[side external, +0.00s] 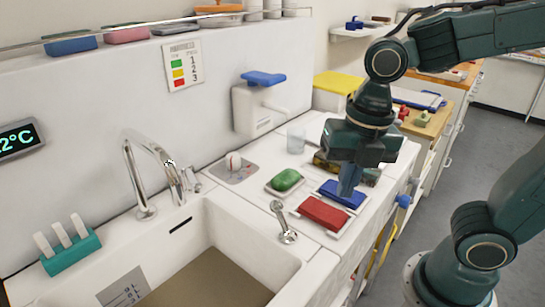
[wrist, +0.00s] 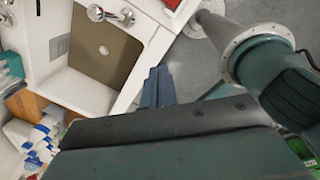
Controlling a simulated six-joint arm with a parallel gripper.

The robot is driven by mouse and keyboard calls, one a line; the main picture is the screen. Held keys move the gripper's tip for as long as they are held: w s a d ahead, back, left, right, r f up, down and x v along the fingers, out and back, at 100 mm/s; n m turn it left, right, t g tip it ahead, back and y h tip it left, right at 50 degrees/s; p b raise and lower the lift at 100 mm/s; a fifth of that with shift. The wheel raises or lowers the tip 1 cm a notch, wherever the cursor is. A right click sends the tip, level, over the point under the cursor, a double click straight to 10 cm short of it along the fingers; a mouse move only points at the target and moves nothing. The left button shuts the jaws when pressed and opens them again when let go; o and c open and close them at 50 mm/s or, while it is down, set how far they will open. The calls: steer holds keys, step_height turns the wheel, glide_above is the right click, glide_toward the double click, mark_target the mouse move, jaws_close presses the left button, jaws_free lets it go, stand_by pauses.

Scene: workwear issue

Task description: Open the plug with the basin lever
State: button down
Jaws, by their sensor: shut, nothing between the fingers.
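The chrome basin lever (side external: 284,222) stands on the ledge at the right rim of the white basin (side external: 255,238). It also shows near the top of the wrist view (wrist: 110,15). A small round drain fitting (wrist: 104,50) shows on the basin's brownish floor in the wrist view; whether its plug is open or shut I cannot tell. My gripper (side external: 347,190) is shut and empty, pointing down by the blue block, to the right of the lever and apart from it. In the wrist view its closed fingers (wrist: 157,88) are in front of the basin's edge.
Red (side external: 324,213) and blue (side external: 342,194) blocks and a green soap (side external: 286,180) lie on the ledge. A clear cup (side external: 296,139) and a white dispenser (side external: 256,108) stand behind. The chrome tap (side external: 150,165) is at the left. The basin's inside is clear.

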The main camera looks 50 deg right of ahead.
steer(key=s+d+r+m+t, duration=0.1)
steer(key=d+m+t, duration=0.1)
steer(key=m, duration=1.1)
steer(key=s+d+r+m+t, duration=0.2)
steer(key=d+m, duration=0.3)
steer(key=m, duration=0.7)
steer(key=shift+s+d+r+m+h, duration=0.15)
steer(key=shift+s+r+m+h, duration=0.05)
steer(key=shift+m+h, duration=0.2)
stand_by(0.5)
